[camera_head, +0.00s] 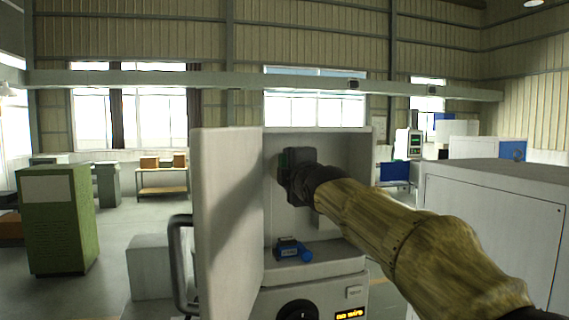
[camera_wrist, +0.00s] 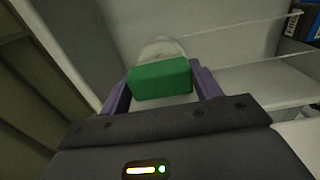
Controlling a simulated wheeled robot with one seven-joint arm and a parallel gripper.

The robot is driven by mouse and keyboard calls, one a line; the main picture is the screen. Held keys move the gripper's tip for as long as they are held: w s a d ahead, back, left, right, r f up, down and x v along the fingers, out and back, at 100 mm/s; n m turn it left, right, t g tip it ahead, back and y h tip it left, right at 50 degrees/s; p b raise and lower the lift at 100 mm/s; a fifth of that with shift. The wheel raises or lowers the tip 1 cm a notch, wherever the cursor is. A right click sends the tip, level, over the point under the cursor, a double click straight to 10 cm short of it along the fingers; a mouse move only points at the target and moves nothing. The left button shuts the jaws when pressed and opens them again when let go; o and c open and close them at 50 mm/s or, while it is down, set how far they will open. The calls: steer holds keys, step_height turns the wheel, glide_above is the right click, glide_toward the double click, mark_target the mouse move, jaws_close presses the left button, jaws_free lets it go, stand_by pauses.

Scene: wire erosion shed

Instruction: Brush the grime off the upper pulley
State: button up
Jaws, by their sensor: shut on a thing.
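In the wrist view my gripper (camera_wrist: 161,92) is shut on a green block (camera_wrist: 160,80), held between its two purple fingers. The block looks like the back of a brush; any bristles are hidden. A pale rounded thing (camera_wrist: 162,47), probably the upper pulley, shows just beyond the block. I cannot tell whether they touch, and grime is not clear there. In the head view my gripper (camera_head: 290,176) is inside the open machine cabinet (camera_head: 333,215), near its back wall, and my arm hides much of the right side.
The cabinet's door (camera_head: 228,220) stands open on the left, with a dark handle (camera_head: 178,262). A blue item (camera_head: 290,248) lies on the ledge below my gripper and also shows in the wrist view (camera_wrist: 297,27). A lit amber display (camera_head: 350,314) and black knob (camera_head: 297,312) sit below.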

steer(key=shift+d, duration=0.1)
steer(key=shift+w+d, duration=0.25)
steer(key=shift+d, duration=0.5)
steer(key=shift+w+d, duration=0.2)
steer(key=shift+d, duration=0.55)
steer(key=shift+f+b, duration=0.1)
steer(key=shift+b, duration=0.25)
steer(key=shift+a, duration=0.1)
steer(key=shift+s+a, duration=0.2)
steer(key=shift+a, duration=0.4)
steer(key=shift+s+a, duration=0.15)
steer(key=shift+a, duration=0.4)
steer(key=shift+s+a, duration=0.1)
steer(key=shift+a, duration=0.25)
